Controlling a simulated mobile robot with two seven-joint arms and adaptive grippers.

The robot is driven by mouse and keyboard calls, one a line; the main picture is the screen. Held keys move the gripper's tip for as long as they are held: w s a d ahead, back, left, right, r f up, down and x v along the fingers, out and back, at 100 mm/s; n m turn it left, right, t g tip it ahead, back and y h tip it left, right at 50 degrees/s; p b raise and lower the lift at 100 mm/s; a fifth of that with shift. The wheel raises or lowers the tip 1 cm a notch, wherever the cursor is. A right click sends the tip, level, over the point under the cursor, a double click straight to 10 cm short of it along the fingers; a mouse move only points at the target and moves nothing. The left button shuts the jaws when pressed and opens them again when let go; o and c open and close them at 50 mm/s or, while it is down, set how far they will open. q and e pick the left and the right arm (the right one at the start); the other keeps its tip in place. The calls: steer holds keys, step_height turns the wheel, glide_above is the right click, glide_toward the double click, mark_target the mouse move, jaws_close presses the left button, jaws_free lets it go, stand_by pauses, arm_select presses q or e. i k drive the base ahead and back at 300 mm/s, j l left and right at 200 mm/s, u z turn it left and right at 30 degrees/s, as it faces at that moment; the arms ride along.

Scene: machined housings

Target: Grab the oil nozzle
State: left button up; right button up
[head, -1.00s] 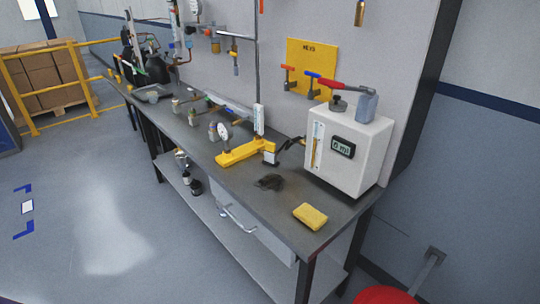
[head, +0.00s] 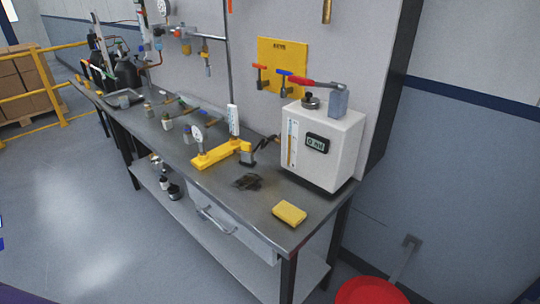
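What looks like the oil nozzle (head: 308,82), with a red grip and a grey end, lies across the top of the white dispenser box (head: 340,161). Its grey end is by a grey-blue block (head: 338,102) on the same top. A black cap (head: 311,102) sits below the red grip. The box has a level gauge and a small digital display on its front. It stands at the right end of the dark workbench (head: 236,217). Neither of my grippers is in view.
A yellow sponge (head: 289,213) lies near the bench's front edge. A dark stain or rag (head: 247,181) and a yellow fixture (head: 222,153) are left of the box. A red round object (head: 368,291) stands on the floor at bottom right.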

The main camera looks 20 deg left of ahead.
mark_target(248, 154)
steer(key=i+j+z, duration=0.15)
steer(key=j+z, duration=1.1)
steer(key=j, duration=1.25)
steer(key=k+j+z, duration=0.1)
steer(key=j, duration=0.45)
